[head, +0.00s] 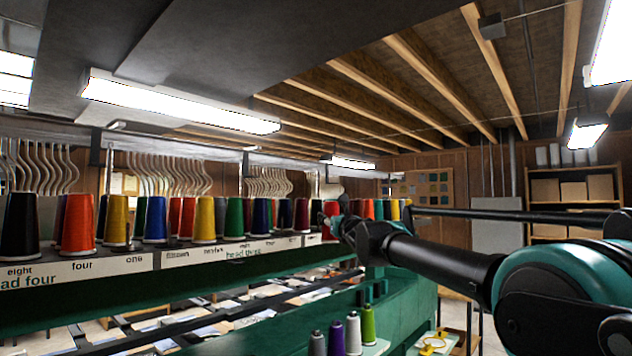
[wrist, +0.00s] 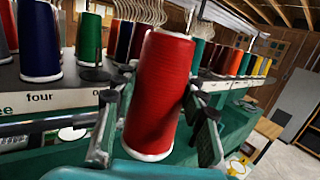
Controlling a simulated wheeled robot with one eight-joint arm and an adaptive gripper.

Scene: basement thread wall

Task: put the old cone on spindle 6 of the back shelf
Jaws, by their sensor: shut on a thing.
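My gripper (wrist: 158,130) is shut on a red cone (wrist: 160,95), one finger on each side. The cone is upright with a slight tilt, its white rim showing at top and bottom. In the head view my gripper (head: 338,224) is small, at the far end of my arm, and the red cone (head: 331,209) shows just above it. The back shelf (head: 200,256) carries a row of colored cones above a white label strip. The held cone is in front of this row in the wrist view. I cannot make out a label for spindle 6, and the held cone hides part of the shelf (wrist: 30,103).
Close to the held cone stand a green cone (wrist: 90,45) and a blue cone (wrist: 38,42). Several small cones, one of them purple (head: 353,333), stand on a lower surface. Light fixtures (head: 180,103) hang above. Open floor shows at right (wrist: 290,160).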

